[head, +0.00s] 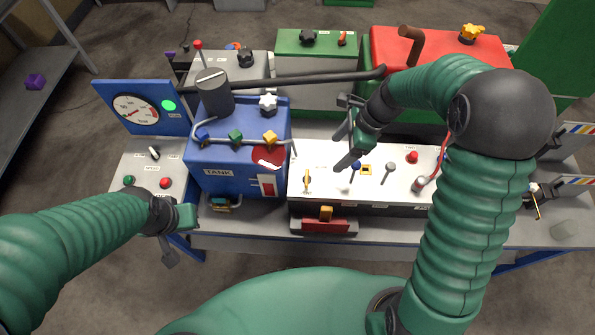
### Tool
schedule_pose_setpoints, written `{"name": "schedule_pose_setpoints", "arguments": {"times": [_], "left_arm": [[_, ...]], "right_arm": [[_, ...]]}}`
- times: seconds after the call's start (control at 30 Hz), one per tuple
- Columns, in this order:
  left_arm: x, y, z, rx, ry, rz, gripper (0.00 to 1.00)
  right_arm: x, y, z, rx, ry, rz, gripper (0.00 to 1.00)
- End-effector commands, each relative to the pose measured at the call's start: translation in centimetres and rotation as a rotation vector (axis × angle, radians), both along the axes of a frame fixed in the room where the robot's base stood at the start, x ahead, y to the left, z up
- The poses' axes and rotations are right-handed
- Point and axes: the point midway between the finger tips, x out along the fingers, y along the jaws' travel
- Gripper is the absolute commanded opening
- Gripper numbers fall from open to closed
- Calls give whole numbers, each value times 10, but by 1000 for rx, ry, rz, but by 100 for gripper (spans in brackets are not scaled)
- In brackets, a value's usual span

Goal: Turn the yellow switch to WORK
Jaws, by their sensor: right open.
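The yellow switch (307,179) stands on the left end of the white-topped panel (328,155). It looks roughly upright, with small labels above and below it that are too small to read. My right gripper (347,156) is open and empty, above the panel. It is to the right of the yellow switch and a little farther back, apart from it. My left gripper (180,238) is in front of the grey box at the left, well away from the switch. I cannot tell whether its jaws are open.
A blue tank (235,160) stands just left of the panel. A dark pipe (310,80) runs behind. A red block (327,226) sits in front.

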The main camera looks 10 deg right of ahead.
Motion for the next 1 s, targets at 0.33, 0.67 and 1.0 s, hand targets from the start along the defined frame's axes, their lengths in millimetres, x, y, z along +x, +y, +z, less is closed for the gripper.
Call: {"name": "schedule_pose_setpoints", "arguments": {"times": [0.33, 0.67, 1.0], "left_arm": [[0, 0, 4, 0, 0, 1, 0], [0, 0, 9, 0, 0, 0, 0], [0, 0, 11, 0, 0, 0, 0]], "right_arm": [[6, 16, -42, 21, 20, -39, 76], [15, 44, -120, 24, 17, -39, 76], [20, 61, -154, 19, 12, -39, 76]]}}
